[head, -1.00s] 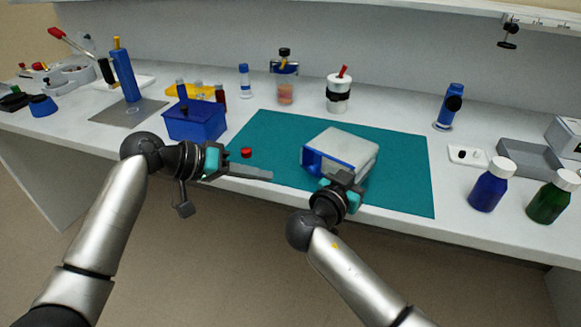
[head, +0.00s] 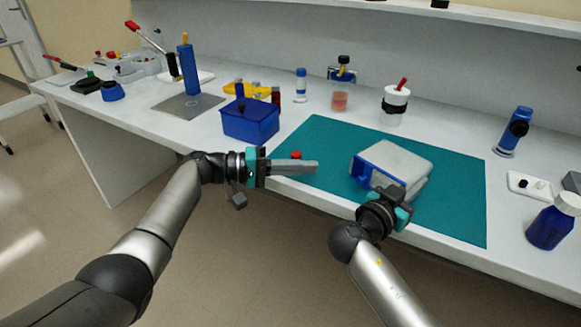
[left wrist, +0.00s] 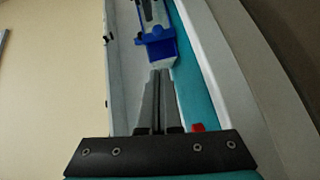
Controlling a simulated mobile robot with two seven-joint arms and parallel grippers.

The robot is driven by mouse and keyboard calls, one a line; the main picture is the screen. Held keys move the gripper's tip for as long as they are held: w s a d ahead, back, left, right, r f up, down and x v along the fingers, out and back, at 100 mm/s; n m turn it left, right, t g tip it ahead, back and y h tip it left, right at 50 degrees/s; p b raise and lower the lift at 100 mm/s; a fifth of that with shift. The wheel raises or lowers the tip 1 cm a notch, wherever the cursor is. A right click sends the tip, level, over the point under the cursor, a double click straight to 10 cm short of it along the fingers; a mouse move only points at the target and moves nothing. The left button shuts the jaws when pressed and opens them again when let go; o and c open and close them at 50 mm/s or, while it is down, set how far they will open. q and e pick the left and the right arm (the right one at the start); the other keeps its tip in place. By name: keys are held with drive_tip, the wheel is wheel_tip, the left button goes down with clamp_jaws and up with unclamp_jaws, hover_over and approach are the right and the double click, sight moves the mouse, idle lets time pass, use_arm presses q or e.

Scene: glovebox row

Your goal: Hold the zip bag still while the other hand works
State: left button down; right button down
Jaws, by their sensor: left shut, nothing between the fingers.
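The zip bag appears to be the pale, boxy item with a blue edge (head: 408,158) on the teal mat (head: 455,205). My left gripper (head: 316,167) is shut and empty. It points right, with a gap between its fingertips and the bag. Its closed fingers (left wrist: 158,75) show in the left wrist view, with a blue shape (left wrist: 158,48) beyond them that I cannot identify surely. My right gripper (head: 395,197) is at the bag's near side. Its fingers are hidden, so I cannot tell whether they grip the bag.
A small red cap (head: 296,155) is close behind the left gripper's fingers. A blue box (head: 250,121) stands left of the mat. A white jar (head: 395,103) and an orange-filled jar (head: 340,98) stand behind it. A blue bottle (head: 553,225) is at right. The mat's right part is clear.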

sight(353, 201)
use_arm(q)
drive_tip(key=x, duration=0.2)
drive_tip(key=s+x, duration=0.1)
drive_tip(key=x, duration=0.2)
drive_tip(key=shift+s+d+f, duration=0.1)
drive_tip(key=shift+d+f, duration=0.05)
drive_tip(key=shift+d, duration=0.25)
drive_tip(key=shift+s+d+f, duration=0.15)
drive_tip(key=shift+s+d, duration=0.4)
drive_tip(key=shift+d, duration=0.35)
drive_tip(key=shift+s+d, duration=0.1)
drive_tip(key=shift+s, duration=0.05)
drive_tip(key=shift+s+d, duration=1.3)
drive_tip(key=shift+s, duration=0.05)
drive_tip(key=shift+w, duration=0.1)
